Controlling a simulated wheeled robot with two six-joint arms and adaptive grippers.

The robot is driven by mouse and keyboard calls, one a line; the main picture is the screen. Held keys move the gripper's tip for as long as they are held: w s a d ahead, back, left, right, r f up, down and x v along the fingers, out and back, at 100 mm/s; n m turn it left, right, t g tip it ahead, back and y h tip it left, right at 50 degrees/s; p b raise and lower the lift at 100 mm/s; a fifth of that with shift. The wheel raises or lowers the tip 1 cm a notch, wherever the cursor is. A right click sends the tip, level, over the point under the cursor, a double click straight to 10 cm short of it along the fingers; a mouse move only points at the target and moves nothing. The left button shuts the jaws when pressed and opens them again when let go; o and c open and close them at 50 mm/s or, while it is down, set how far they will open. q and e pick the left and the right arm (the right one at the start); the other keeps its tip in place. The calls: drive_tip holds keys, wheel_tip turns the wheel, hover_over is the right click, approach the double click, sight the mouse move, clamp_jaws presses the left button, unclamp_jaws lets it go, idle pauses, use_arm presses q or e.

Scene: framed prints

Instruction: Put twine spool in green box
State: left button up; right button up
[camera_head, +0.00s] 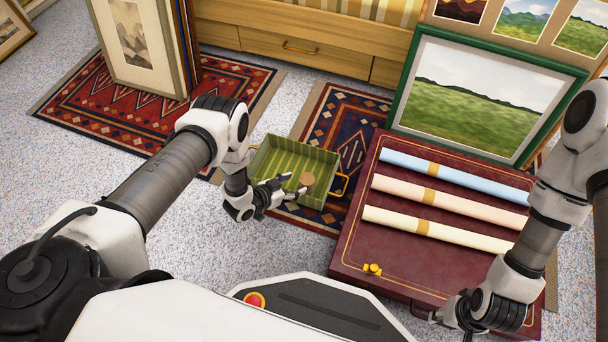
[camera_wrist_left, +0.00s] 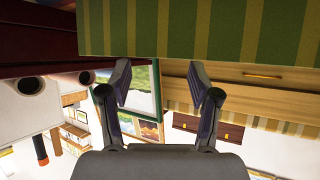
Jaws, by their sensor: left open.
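My left gripper (camera_head: 291,187) is at the box's front edge, just left of the spool. Its fingers are apart and empty in the left wrist view (camera_wrist_left: 163,88). My right gripper (camera_head: 460,312) hangs by the red case; its fingers are unclear.
A dark red case (camera_head: 390,235) with three rolled prints lies right of the box. A green-framed landscape (camera_head: 475,95) leans behind it. Framed prints (camera_head: 135,45) stand at the back left, and a wooden drawer bench (camera_head: 290,45) is behind. Grey carpet in front is partly free.

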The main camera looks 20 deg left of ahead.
use_arm(q)
drive_tip(key=s+a+r+n+g+y, duration=0.1)
drive_tip(key=s+r+n+g+y, duration=0.1)
drive_tip(key=s+r, duration=0.3)
drive_tip(key=s+a+r+n+g+y+p, duration=0.1)
drive_tip(key=s+r+g, duration=0.4)
drive_tip(key=s, duration=0.8)
drive_tip(key=s+a+r+n+g+y, duration=0.2)
drive_tip(key=s+r, duration=0.3)
drive_tip(key=s, duration=0.5)
drive_tip(key=shift+a+r+n+g+y+p, duration=0.3)
drive_tip(key=shift+n+g+y, duration=0.2)
drive_tip(key=shift+n+g, duration=0.25)
use_arm(e)
wheel_tip(320, 180, up, 3)
drive_tip(key=shift+f, duration=0.2)
